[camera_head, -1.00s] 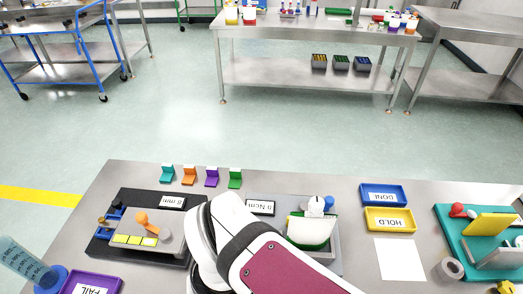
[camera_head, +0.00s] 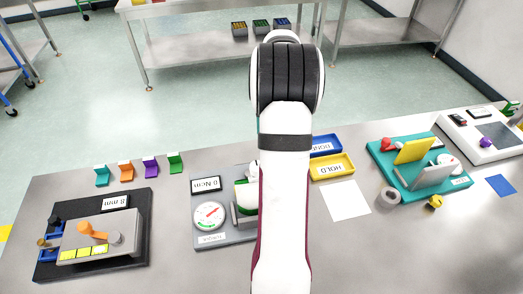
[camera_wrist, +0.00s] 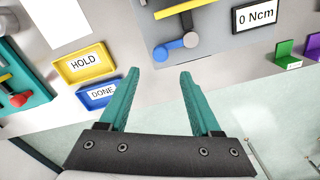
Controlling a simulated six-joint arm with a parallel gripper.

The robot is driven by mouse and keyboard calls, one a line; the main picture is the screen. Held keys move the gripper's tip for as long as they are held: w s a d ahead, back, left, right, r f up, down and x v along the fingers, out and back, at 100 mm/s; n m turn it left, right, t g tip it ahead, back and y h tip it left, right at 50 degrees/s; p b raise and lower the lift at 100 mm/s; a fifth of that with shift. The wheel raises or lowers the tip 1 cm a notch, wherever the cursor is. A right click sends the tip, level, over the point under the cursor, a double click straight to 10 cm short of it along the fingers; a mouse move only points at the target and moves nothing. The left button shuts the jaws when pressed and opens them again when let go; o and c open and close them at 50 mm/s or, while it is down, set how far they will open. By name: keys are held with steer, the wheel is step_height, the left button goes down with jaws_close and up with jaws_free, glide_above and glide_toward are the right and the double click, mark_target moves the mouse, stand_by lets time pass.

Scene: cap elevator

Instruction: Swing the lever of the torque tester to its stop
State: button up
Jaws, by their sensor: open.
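The torque tester (camera_head: 215,236) is a grey base with a round dial (camera_head: 209,215) and a "0 Ncm" display (camera_head: 205,184). My arm covers its right part in the head view. In the wrist view, a short blue lever (camera_wrist: 163,52) with a light grey round end (camera_wrist: 191,40) lies at the tester's edge. My gripper (camera_wrist: 159,78) has two teal fingers, apart and empty. In the wrist picture the lever appears just above the gap between the fingertips, with no visible contact. My gripper is hidden in the head view.
The yellow HOLD tray (camera_head: 333,168) and blue DONE tray (camera_head: 325,146) are beside my arm. A teal fixture (camera_head: 425,170) stands right, a black-based 8 mm device (camera_head: 95,235) left. Several coloured clips (camera_head: 150,165) line the far edge. A white sheet (camera_head: 346,201) lies flat.

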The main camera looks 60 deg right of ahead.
step_height(320, 180, down, 10)
steer(key=shift+a+r, duration=0.1)
steer(key=shift+r, duration=0.15)
steer(key=shift+c, duration=0.3)
jaws_close()
steer(key=shift+r, duration=0.1)
stand_by(0.9)
